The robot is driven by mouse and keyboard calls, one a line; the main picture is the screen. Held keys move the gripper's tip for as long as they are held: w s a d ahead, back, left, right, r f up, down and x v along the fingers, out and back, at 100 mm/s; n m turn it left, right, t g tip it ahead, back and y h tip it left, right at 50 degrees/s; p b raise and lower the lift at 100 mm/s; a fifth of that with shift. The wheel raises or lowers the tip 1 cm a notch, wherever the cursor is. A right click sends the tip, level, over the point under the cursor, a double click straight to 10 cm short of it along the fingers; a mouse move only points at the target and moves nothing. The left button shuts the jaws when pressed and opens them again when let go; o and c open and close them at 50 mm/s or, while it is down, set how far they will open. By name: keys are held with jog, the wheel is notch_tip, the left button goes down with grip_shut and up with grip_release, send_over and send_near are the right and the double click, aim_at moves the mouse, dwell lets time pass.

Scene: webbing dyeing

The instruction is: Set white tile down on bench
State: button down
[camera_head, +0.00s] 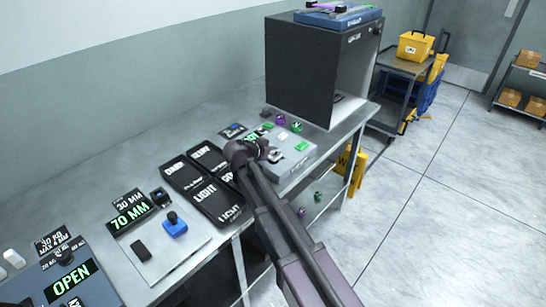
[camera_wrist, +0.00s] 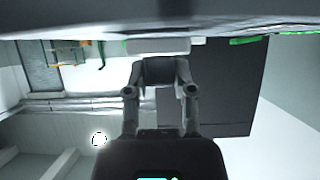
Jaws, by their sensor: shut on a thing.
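My gripper (camera_wrist: 161,62) is shut on a pale, flat piece, the white tile (camera_wrist: 150,46), which shows edge-on across the fingertips in the wrist view. In the head view my gripper (camera_head: 268,154) is over the bench (camera_head: 150,165), by the front left of a grey instrument box (camera_head: 293,163). The tile is hard to make out there, being small and partly hidden by the gripper. A grey surface fills the top of the wrist view, close beyond the tile; I cannot tell whether the tile touches it.
Black labelled trays (camera_head: 190,180) lie left of my gripper. A large dark open-fronted cabinet (camera_head: 300,75) stands behind the box. Small green, purple and dark pieces lie between them. A plate with a blue knob (camera_head: 175,226) and an OPEN panel (camera_head: 70,282) are nearer.

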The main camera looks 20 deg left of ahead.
jog(key=shift+f+b, duration=0.45)
jog(key=shift+f, duration=0.3)
jog(key=shift+f, duration=0.2)
jog(key=shift+c, duration=2.2)
grip_release()
jog(key=p+v, duration=0.6)
jog(key=v, duration=0.7)
jog(key=shift+s+r, duration=0.3)
jog(key=shift+s, duration=0.05)
jog(key=shift+d, duration=0.1)
